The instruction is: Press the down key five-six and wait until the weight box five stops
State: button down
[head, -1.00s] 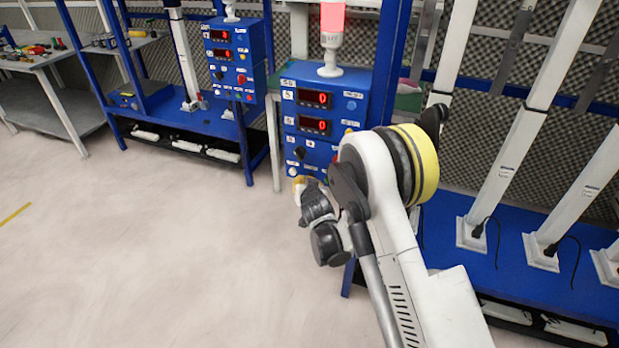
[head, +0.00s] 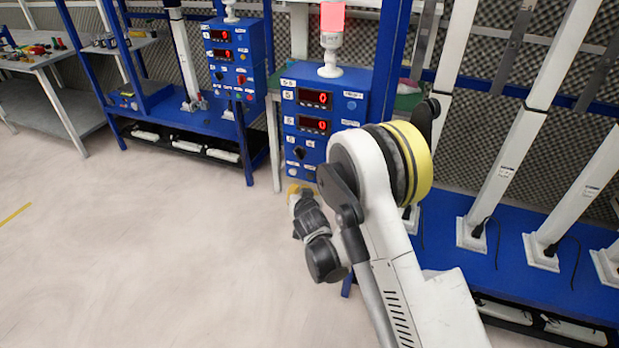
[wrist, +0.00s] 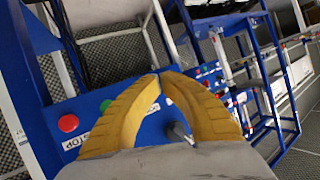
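The blue control box (head: 345,85) stands right of centre in the head view, with two red displays (head: 314,98) that each seem to read 0. Small keys and a black selector (head: 299,153) sit below them. I cannot read which key is down five-six. My gripper (head: 294,190) is low in front of the box's lower edge, partly behind my wrist. In the wrist view its yellow fingers (wrist: 160,76) come together at the tips, with nothing seen held. The panel shows a red stop button (wrist: 68,123) and a green button (wrist: 105,105). I cannot identify weight box five.
A red lamp (head: 332,18) is lit on top of the box. A second blue control box (head: 250,60) stands further back left. White columns (head: 505,165) stand on a blue bench (head: 500,260) at right. The floor (head: 150,250) at left is clear.

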jog(key=shift+s+a, duration=0.2)
jog(key=shift+s, duration=0.35)
jog(key=shift+s+a, duration=0.2)
jog(key=shift+s, duration=0.3)
jog(key=s+d+r+g+h, duration=0.1)
jog(key=s+d+r, duration=0.1)
jog(key=d+r, duration=0.75)
jog(key=s+d+r+g+h, duration=0.1)
jog(key=s+d+r+g, duration=0.1)
jog(key=s+d+r, duration=0.7)
jog(key=s+d+r+g, duration=0.1)
jog(key=s+d, duration=0.1)
jog(key=s, duration=1)
jog(key=s+d+r+g, duration=0.2)
jog(key=s+d, duration=0.1)
jog(key=s, duration=1)
jog(key=shift+d, duration=0.25)
jog(key=shift+r, duration=0.1)
dwell(1.0)
